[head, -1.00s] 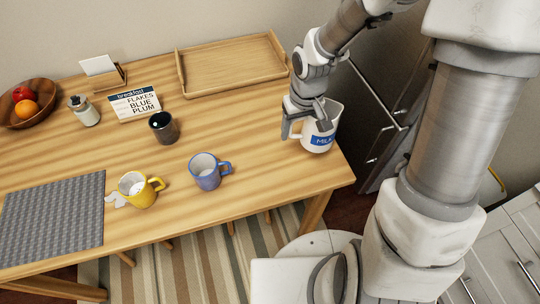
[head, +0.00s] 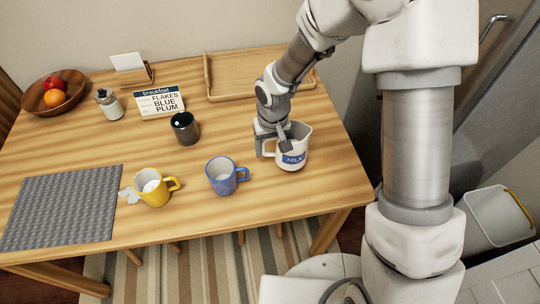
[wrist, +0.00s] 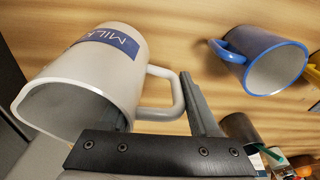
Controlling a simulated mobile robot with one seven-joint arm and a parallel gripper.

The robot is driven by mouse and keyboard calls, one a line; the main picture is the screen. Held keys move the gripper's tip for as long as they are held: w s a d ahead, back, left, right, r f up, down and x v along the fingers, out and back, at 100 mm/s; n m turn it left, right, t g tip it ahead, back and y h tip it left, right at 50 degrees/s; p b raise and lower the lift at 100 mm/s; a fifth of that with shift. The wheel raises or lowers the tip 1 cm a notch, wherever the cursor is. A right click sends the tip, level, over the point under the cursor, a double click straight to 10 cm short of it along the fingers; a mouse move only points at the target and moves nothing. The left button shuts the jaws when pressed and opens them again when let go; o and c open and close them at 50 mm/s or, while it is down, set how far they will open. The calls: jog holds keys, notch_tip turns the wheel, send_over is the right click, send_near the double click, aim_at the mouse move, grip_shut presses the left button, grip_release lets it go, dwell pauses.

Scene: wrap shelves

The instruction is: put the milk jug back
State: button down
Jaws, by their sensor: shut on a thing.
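The milk jug (head: 294,150) is white with a blue MILK label and is at the right part of the table, upright. It also fills the left of the wrist view (wrist: 95,75). My gripper (head: 268,140) is at the jug's left side, shut on its handle (wrist: 165,95). I cannot tell whether the jug's base touches the table.
A blue mug (head: 222,176) stands left of the jug, with a yellow mug (head: 152,187) beside a white spill (head: 128,195). A dark cup (head: 185,128), a breakfast sign (head: 158,103) and a wooden tray (head: 225,90) are farther back. A grey mat (head: 62,207) lies front left.

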aim_at(270, 153)
jog(key=shift+f, duration=1.7)
jog(key=shift+f+b, duration=0.15)
jog(key=shift+b, duration=0.3)
jog(key=shift+c, duration=0.6)
grip_release()
